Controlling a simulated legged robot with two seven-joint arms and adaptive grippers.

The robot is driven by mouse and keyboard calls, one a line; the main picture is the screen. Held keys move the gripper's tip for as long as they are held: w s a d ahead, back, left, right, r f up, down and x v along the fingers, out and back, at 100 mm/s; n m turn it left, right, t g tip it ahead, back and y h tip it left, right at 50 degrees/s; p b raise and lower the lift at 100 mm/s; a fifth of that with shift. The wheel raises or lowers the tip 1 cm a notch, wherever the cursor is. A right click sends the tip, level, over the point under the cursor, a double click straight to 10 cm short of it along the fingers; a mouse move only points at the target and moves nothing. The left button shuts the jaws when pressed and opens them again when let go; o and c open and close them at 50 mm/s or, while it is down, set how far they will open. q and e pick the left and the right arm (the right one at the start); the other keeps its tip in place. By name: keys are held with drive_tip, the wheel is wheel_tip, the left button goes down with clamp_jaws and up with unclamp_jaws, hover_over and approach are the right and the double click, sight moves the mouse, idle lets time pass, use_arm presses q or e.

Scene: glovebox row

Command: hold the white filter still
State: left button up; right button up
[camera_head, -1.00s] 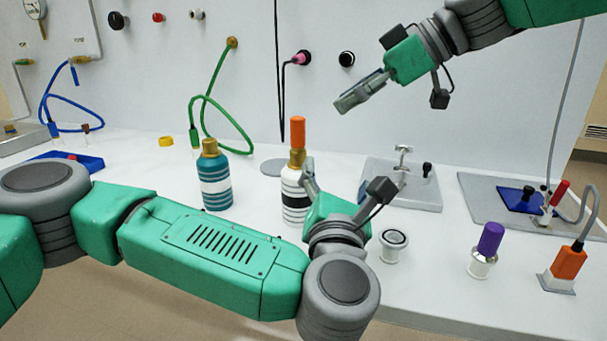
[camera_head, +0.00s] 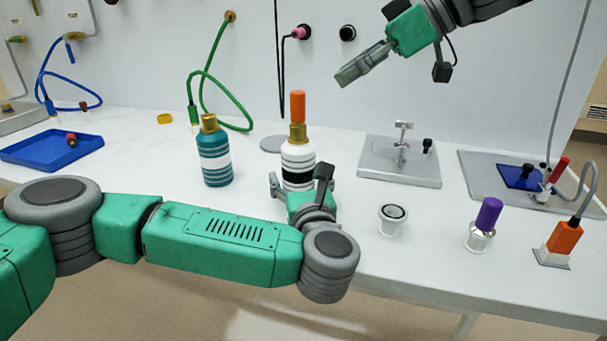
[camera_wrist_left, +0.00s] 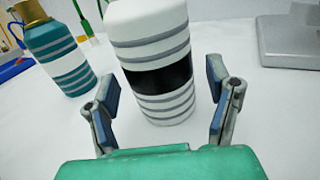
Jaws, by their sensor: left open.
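The white filter (camera_head: 297,158) is a white cylinder with grey rings, a black band, a brass neck and an orange top. It stands upright on the bench. In the left wrist view the white filter (camera_wrist_left: 152,45) stands just ahead, between the fingers' lines. My left gripper (camera_head: 301,182) is open in front of it. In the left wrist view the gripper's two fingers (camera_wrist_left: 165,88) are spread to either side, with gaps to the filter visible. My right gripper (camera_head: 362,65) is up in the air at the upper right, away from the filter; its jaws look close together.
A teal ringed bottle (camera_head: 214,155) stands left of the filter. A metal fixture plate (camera_head: 400,173), a white round fitting (camera_head: 392,219) and a purple-topped fitting (camera_head: 487,220) are to the right. A blue tray (camera_head: 50,150) lies far left. Bench between them is bare.

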sight(297, 168)
use_arm(q)
drive_tip(key=shift+w+a, duration=0.15)
drive_tip(key=shift+w, duration=0.95)
drive_tip(key=shift+w+a, duration=0.15)
drive_tip(key=shift+w, duration=0.95)
drive_tip(key=c, duration=1.6)
drive_tip(key=shift+c, duration=0.3)
